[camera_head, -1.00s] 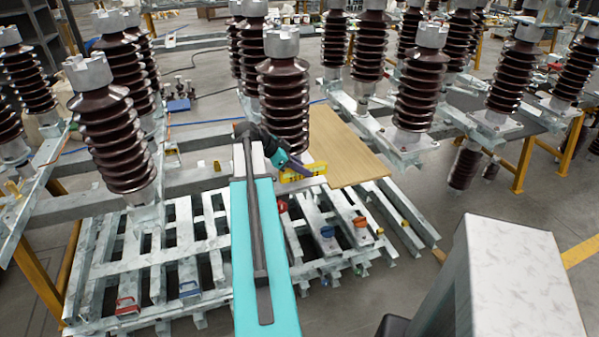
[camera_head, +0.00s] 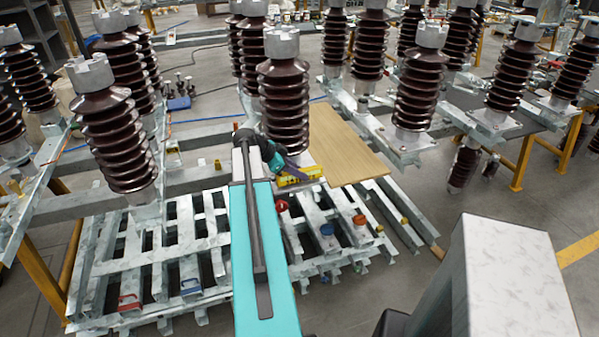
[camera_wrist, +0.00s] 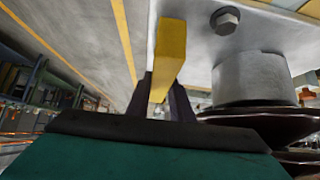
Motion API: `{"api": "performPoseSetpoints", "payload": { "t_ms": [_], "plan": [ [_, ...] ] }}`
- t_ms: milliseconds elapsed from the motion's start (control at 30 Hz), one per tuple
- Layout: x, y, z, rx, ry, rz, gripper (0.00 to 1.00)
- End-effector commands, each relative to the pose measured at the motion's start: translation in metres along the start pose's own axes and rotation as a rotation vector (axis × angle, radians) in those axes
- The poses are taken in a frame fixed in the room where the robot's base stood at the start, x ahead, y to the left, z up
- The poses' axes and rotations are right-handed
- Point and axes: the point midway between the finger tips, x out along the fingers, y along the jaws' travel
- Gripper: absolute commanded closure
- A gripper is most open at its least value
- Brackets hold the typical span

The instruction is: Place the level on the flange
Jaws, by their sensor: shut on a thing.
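The level (camera_head: 298,177) is a short yellow bar at the base of the middle front insulator in the head view. My gripper (camera_head: 284,168) is shut on it. In the wrist view the level (camera_wrist: 171,45) stands between the two dark fingers of my gripper (camera_wrist: 172,103). Its far end overlaps a pale metal flange plate (camera_wrist: 200,42) with a hex bolt. I cannot tell whether the level touches the plate. The plate in the head view is mostly hidden behind my arm and the level.
The brown ribbed insulator (camera_head: 284,95) rises close beside my gripper; its grey metal end (camera_wrist: 250,80) shows right of the level in the wrist view. A wooden board (camera_head: 345,150) lies to the right. Galvanized beams (camera_head: 180,240) with coloured clamps lie in front.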

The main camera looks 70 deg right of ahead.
Motion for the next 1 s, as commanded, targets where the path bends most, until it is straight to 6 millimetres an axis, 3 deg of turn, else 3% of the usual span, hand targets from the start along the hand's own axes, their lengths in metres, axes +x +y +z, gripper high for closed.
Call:
{"api": "performPoseSetpoints", "payload": {
  "t_ms": [533,567,667,1000],
  "plan": [
    [0.008,0.0,0.0074,0.001,0.0,0.0,1.0],
    [0.0081,0.0,0.0076,0.001,0.0,0.0,0.78],
    [0.0076,0.0001,0.0071,0.0,0.0,0.0,0.61],
    [0.0073,0.0002,0.0066,0.001,0.0,0.0,0.61]
  ]
}}
